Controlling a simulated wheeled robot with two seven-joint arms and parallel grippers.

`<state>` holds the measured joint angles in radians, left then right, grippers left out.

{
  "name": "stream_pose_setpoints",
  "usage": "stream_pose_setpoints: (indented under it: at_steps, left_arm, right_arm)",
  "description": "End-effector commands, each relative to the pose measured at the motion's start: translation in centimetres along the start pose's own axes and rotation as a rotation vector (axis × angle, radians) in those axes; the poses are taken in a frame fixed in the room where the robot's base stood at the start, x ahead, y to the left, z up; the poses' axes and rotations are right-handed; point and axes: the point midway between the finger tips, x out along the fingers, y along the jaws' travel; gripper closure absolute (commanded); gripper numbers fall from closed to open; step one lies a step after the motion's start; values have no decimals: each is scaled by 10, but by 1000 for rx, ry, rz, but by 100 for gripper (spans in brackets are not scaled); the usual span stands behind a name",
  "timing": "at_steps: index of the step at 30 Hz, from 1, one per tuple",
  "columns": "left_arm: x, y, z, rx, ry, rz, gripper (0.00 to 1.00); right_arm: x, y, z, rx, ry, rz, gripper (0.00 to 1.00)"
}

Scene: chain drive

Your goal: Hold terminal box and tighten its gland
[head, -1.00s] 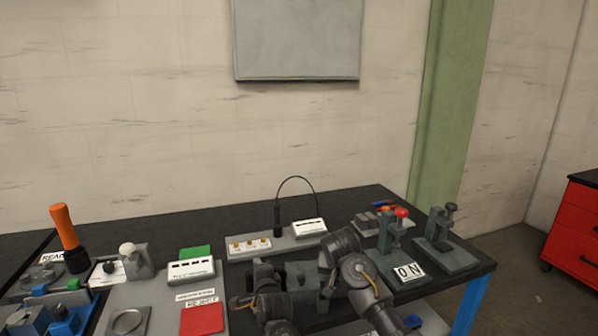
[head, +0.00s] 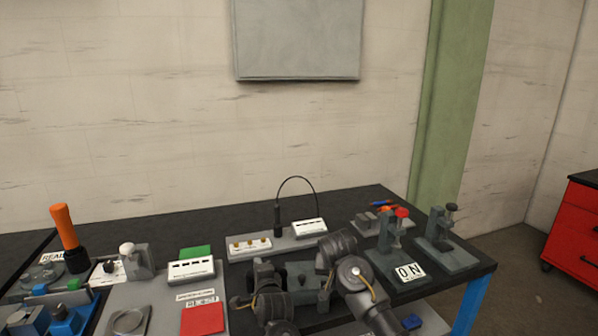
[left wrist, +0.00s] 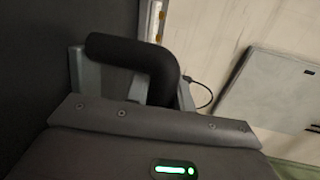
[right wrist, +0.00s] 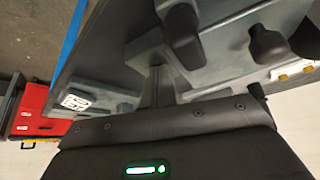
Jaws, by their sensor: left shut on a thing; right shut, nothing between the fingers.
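A grey housing (head: 304,272), which may be the terminal box, lies between my two arms in the head view, partly hidden by them. My left gripper (left wrist: 131,80) is shut on a thick, bent black part (left wrist: 135,58), seen between its grey fingers in the left wrist view. I cannot tell whether this part belongs to the box. My right gripper (right wrist: 158,75) is shut and empty, its tips close to a grey body (right wrist: 225,45) with a rounded black part (right wrist: 182,30) and a black knob (right wrist: 268,45). Contact there is unclear. I cannot identify the gland with certainty.
A back plate carries a white box (head: 308,227) and a looped black cable (head: 297,180). Grey stands, one with a red knob (head: 402,212), and an ON sign (head: 409,272) are at right. A red pad (head: 202,318) and orange-handled tool (head: 64,225) are at left.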

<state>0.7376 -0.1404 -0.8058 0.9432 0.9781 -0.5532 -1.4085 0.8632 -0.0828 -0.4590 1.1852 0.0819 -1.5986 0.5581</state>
Motion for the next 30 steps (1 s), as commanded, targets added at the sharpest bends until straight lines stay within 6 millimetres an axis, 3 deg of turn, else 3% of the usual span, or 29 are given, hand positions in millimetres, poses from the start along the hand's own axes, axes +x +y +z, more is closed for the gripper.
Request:
stream_pose_setpoints:
  at_steps: [15,29,30]
  left_arm:
    - [0,1,0,2,1,2,100]
    - [0,1,0,2,0,2,100]
    - [0,1,1,2,0,2,73]
  right_arm:
    - [-47,0,-26,0,0,0,100]
    - [-52,0,-29,-1,-1,0,100]
    - [-52,0,-29,-1,-1,0,100]
